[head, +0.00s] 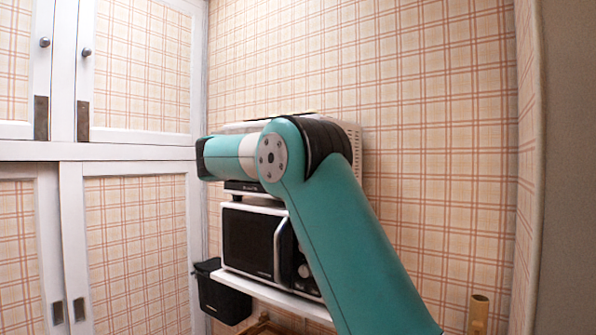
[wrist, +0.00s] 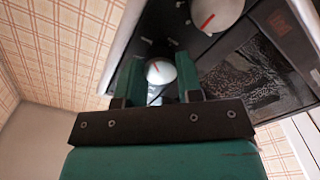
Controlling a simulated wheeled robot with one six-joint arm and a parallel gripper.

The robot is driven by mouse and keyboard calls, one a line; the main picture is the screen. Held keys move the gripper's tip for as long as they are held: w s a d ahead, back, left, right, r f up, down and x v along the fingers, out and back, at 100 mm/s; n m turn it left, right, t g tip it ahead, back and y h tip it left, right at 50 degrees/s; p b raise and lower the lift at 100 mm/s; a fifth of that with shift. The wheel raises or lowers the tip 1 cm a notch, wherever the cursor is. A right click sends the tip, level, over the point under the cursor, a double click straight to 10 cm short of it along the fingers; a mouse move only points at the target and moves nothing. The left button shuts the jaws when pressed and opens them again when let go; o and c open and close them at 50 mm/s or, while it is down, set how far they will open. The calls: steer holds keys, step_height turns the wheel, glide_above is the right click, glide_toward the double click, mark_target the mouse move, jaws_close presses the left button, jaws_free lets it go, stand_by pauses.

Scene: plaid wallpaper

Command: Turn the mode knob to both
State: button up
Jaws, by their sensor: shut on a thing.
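In the wrist view, a round white knob (wrist: 160,72) with a red pointer line sits between the two teal fingers of my gripper (wrist: 160,78), which is shut on it. A second, larger-looking white knob (wrist: 214,14) with a red mark is on the same dark panel at the top. Small white markings surround the held knob, but I cannot read them. In the head view, the toaster oven (head: 345,128) stands on top of the microwave, mostly hidden behind my arm. My gripper and the oven's knobs are hidden there.
The oven's dark glass window (wrist: 255,75) is right of the knobs in the wrist view. In the head view, a microwave (head: 247,242) stands on a white shelf (head: 285,300) below. A black bin (head: 222,296) is beside the shelf, and white-framed cabinets (head: 135,150) stand left.

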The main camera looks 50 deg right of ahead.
steer(key=m+b, duration=0.2)
steer(key=m, duration=0.1)
steer(key=m+b, duration=0.2)
steer(key=m, duration=0.1)
steer(key=m+b, duration=0.2)
steer(key=m, duration=0.2)
steer(key=shift+w+f, duration=0.15)
steer(key=shift+f, duration=0.1)
steer(key=shift+r+m, duration=0.1)
steer(key=shift+m, duration=0.3)
steer(key=o, duration=0.9)
steer(key=shift+a, duration=0.1)
